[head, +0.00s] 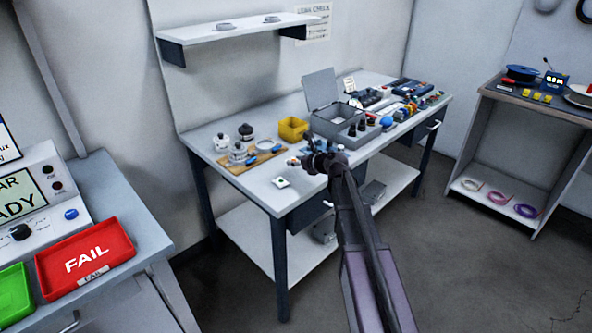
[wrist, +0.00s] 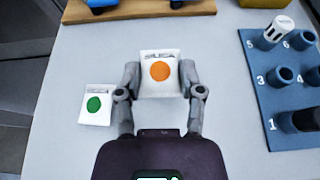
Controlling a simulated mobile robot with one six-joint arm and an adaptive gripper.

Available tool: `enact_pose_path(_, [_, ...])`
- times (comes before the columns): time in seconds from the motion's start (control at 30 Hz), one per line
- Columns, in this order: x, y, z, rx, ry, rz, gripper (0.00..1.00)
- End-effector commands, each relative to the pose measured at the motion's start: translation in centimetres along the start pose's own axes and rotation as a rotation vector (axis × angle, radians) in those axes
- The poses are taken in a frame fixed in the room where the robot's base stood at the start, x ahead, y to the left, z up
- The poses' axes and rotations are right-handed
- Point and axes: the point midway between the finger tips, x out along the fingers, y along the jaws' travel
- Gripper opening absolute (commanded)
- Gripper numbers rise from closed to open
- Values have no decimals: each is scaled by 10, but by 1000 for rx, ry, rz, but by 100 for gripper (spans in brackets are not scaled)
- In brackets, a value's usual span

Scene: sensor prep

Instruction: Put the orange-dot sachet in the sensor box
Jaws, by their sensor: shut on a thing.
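The orange-dot sachet (wrist: 160,72) is a small white packet with a large orange dot. My gripper (wrist: 160,80) is shut on it, one finger at each side edge, in the wrist view. The sachet looks larger than the green-dot sachet (wrist: 96,104), which lies on the table to its left. In the head view my gripper (head: 309,160) is over the near part of the bench, and I cannot make out the held sachet clearly there. The sensor box, a grey box with its lid up (head: 322,88), stands behind and right of my gripper.
A blue numbered rack (wrist: 258,68) with holes is to the right in the wrist view. Tools and small parts crowd the bench's right side.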

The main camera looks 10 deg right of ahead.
Motion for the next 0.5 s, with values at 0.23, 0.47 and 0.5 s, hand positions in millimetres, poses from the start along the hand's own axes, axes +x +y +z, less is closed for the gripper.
enact_pose_path(0.23, [3,0,-7,0,0,0,27])
enact_pose_path(0.47, [10,0,-25,0,0,0,27])
enact_pose_path(0.5, [11,0,-27,0,0,0,27])
